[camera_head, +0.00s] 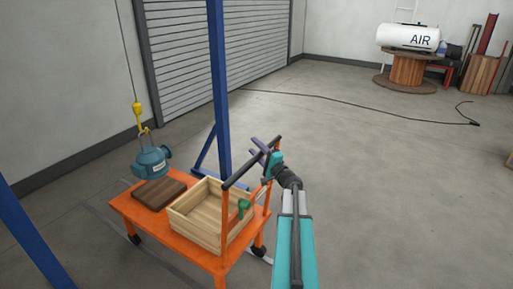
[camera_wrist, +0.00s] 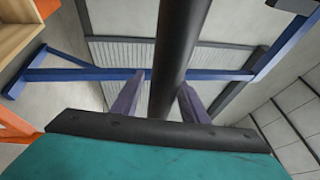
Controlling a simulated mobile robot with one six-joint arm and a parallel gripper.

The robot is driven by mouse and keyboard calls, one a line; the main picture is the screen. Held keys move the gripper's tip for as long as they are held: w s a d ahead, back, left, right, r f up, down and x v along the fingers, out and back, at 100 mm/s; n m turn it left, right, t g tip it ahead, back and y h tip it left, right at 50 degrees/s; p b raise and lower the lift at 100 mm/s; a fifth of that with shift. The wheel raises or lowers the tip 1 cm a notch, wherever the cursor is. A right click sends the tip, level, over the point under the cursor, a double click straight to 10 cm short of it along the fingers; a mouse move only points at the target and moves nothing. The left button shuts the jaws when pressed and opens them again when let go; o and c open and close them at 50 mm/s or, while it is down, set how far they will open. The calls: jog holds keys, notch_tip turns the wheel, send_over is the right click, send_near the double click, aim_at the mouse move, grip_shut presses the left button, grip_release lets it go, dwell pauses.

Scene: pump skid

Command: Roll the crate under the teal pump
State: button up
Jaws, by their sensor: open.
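The wooden crate (camera_head: 190,222) sits open-topped on an orange cart (camera_head: 158,228), with a green item (camera_head: 244,206) at its right edge. The teal pump (camera_head: 152,162) hangs from a yellow hook (camera_head: 137,110) over the cart's far left end, by a dark brown block (camera_head: 158,193). The crate is to the right of the pump. My gripper (camera_head: 264,152) is at the cart's black push bar (camera_head: 237,176). In the wrist view the bar (camera_wrist: 180,40) passes between my open fingers (camera_wrist: 160,98); I cannot tell if they touch it.
A blue gantry post (camera_head: 218,80) with a braced foot stands behind the cart; another blue post (camera_head: 30,235) is at the near left. A black hose (camera_head: 340,101) lies across the floor. The floor to the right is clear.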

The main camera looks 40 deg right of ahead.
jog(key=shift+c, duration=0.4)
grip_shut()
jog(key=shift+w, duration=0.1)
jog(key=shift+w+b, duration=0.1)
jog(key=shift+b, duration=0.25)
